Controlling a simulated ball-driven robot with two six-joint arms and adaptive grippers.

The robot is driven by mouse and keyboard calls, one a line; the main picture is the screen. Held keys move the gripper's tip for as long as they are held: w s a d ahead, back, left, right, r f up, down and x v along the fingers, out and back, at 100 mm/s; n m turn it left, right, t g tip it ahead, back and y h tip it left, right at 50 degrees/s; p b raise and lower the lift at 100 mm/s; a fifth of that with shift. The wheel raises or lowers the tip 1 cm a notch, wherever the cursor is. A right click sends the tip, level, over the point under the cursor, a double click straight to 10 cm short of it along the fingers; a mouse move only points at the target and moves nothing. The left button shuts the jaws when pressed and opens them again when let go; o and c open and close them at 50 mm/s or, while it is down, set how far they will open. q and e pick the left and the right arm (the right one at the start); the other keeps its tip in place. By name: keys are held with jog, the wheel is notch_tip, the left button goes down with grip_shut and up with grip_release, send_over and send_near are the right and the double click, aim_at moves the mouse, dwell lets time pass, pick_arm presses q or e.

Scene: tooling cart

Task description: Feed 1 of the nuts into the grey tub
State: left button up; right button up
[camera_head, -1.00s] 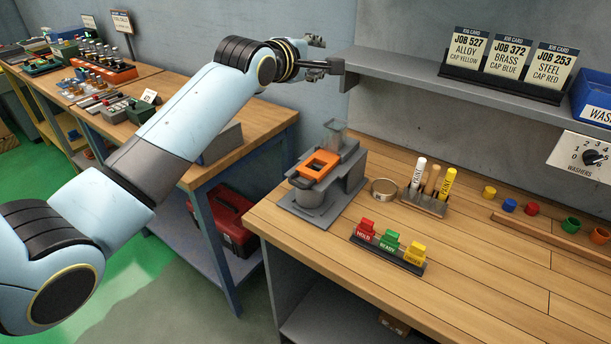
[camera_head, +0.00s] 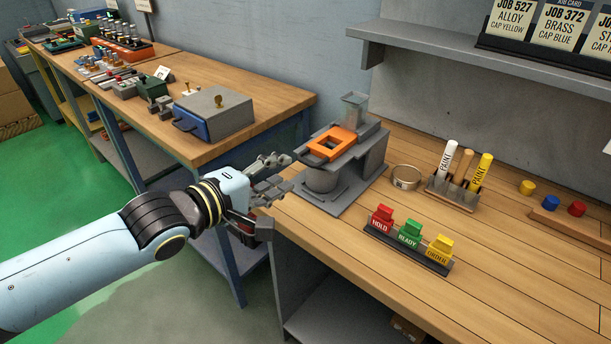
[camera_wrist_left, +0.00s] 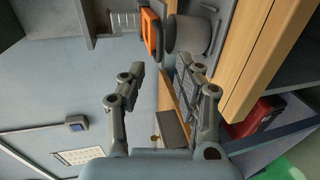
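A grey dispenser (camera_head: 372,160) stands at the left end of the near bench. It has a clear hopper (camera_head: 354,108) on top, an orange slide (camera_head: 332,143) with a square opening, and a round grey tub (camera_head: 322,180) under the slide. No nuts can be made out in the hopper. My left gripper (camera_head: 270,195) is just left of the dispenser, at the bench's left edge, fingers apart and empty. In the left wrist view its fingers (camera_wrist_left: 161,68) are spread, with the slide (camera_wrist_left: 151,33) and tub (camera_wrist_left: 188,36) beyond them. My right gripper is not in view.
A metal ring (camera_head: 406,178), a marker holder (camera_head: 453,190) and a rack of coloured tags (camera_head: 408,243) stand right of the dispenser. A grey shelf (camera_head: 440,45) hangs behind. A blue-and-grey box (camera_head: 214,115) sits on the far bench.

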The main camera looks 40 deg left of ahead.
aim_at(304, 161)
pick_arm(q)
jog(key=b+x, duration=0.3)
jog(key=x, duration=0.4)
jog(key=shift+w+d, duration=0.1)
jog(key=shift+w, duration=0.25)
jog(key=c, duration=0.6)
grip_shut()
jog(key=shift+r, duration=0.1)
